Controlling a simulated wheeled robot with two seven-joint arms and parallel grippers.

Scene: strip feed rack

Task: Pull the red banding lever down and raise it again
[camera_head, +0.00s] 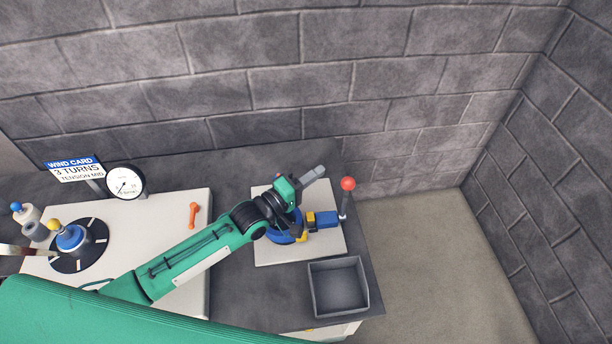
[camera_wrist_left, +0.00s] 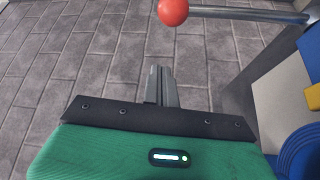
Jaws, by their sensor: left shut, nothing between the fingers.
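The red banding lever shows its red ball knob (camera_head: 348,184) at the top of a grey shaft, on the right side of the pale plate, and the lever stands up. The knob also shows at the top of the left wrist view (camera_wrist_left: 173,12), with its shaft running off to the right. My left gripper (camera_head: 319,171) is shut and empty, just left of the knob and apart from it. In the wrist view its closed fingers (camera_wrist_left: 160,72) point up toward the knob with a gap between. My right gripper is not in view.
A blue and yellow device (camera_head: 322,219) sits at the lever's foot, partly behind my arm. A grey open bin (camera_head: 313,292) stands in front. A brick wall rises behind.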

